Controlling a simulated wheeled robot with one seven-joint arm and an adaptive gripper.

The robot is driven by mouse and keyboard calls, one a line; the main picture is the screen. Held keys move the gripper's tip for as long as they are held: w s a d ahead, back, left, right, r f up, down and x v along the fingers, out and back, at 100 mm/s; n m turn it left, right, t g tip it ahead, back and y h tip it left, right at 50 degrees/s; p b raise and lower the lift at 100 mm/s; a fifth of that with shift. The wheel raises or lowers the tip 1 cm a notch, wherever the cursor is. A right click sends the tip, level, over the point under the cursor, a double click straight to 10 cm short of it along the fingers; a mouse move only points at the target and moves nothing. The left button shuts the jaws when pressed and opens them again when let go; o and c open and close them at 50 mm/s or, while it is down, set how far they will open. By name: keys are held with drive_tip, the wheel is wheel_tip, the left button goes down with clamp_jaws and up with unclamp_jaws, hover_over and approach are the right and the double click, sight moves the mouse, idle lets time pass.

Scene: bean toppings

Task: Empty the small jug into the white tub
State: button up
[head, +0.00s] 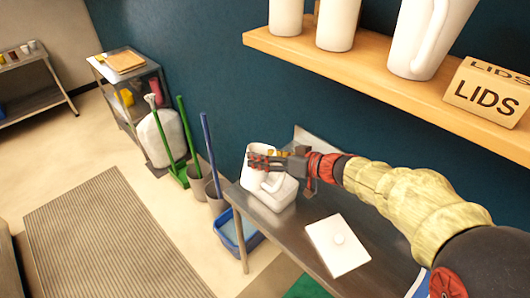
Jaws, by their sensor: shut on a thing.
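A small white jug (256,178) is held by my gripper (262,160), which is shut on it. The jug is over or just in front of a white tub (281,200), which stands on the steel table and is partly hidden by the jug and gripper. Whether the jug touches the tub, how far it is tilted, and what is in either one cannot be seen.
The narrow steel table (256,214) meets the blue wall. A wooden shelf (375,90) with white jugs and a LIDS box (487,93) hangs above my arm. A blue bin (236,238), grey buckets and brooms stand left of the table.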

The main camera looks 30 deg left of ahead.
drive_tip(key=shift+r+p, duration=0.2)
drive_tip(key=shift+p, duration=0.55)
drive_tip(key=m+p, duration=0.1)
drive_tip(key=p, duration=0.1)
drive_tip(key=f+m+g+p, duration=0.1)
drive_tip(key=p, duration=0.2)
drive_tip(key=w+m+y+p, duration=0.1)
drive_tip(key=p, duration=0.2)
drive_tip(key=shift+d+f+g, duration=0.15)
drive_tip(key=shift+f+g, duration=0.15)
drive_tip(key=shift+w+f+m+g+y+b, duration=0.15)
drive_tip(key=shift+f+m+g+y+b, duration=0.15)
drive_tip(key=shift+f+m+b, duration=0.45)
drive_tip(key=w+d+f+m+g+y+b, duration=0.1)
drive_tip(key=w+f+m+y+b, duration=0.2)
drive_tip(key=f+m+b, duration=0.4)
drive_tip(key=shift+w+m+b, duration=0.5)
drive_tip(key=shift+m, duration=0.05)
drive_tip(key=shift+d, duration=0.1)
idle(1.4)
drive_tip(key=shift+m+y, duration=0.6)
drive_tip(key=shift+m, duration=0.3)
